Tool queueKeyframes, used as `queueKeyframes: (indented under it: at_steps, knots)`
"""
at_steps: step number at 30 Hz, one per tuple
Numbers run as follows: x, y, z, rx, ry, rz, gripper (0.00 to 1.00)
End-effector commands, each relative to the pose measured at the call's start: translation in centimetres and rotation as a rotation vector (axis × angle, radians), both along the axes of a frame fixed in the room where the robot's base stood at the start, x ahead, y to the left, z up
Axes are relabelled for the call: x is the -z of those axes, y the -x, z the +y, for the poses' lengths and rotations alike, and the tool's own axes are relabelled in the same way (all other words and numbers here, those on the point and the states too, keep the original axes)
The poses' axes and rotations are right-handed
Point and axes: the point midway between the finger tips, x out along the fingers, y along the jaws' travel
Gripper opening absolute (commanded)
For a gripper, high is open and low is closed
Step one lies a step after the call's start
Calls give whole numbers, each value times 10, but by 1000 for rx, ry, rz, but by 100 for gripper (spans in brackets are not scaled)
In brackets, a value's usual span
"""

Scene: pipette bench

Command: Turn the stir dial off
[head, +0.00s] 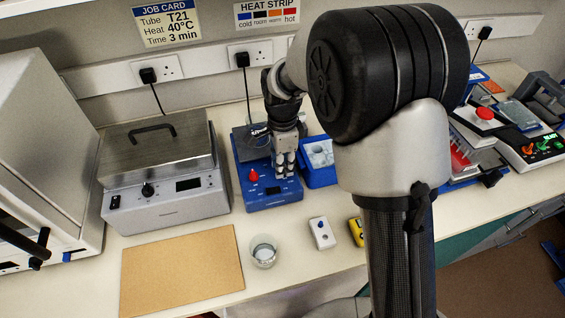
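A blue bench unit (272,200) with a dark top plate (247,138) stands left of centre in the head view. It has a red knob (254,175) on its front left and a small dark display on its front edge. My gripper (285,175) points down over the right part of the unit's front, to the right of the red knob. No label that marks the stir dial is readable.
A steel-lidded bath (158,213) stands left of the blue unit, and a blue ice tub (320,176) sits close on its right. A small glass dish (263,251), a white switch box (322,233) and a brown board (182,270) lie in front. My arm hides the bench right of centre.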

Motion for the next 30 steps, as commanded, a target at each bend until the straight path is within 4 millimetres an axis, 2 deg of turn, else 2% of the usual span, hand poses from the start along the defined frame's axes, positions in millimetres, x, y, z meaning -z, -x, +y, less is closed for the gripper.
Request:
queueKeyframes:
  at_steps: [8, 20, 30]
  knots:
    - [0, 0, 0, 0, 0, 0, 0]
    - [-1, 0, 0, -46, 0, 1, 0]
    - [-2, 0, 0, -279, 0, 2, 0]
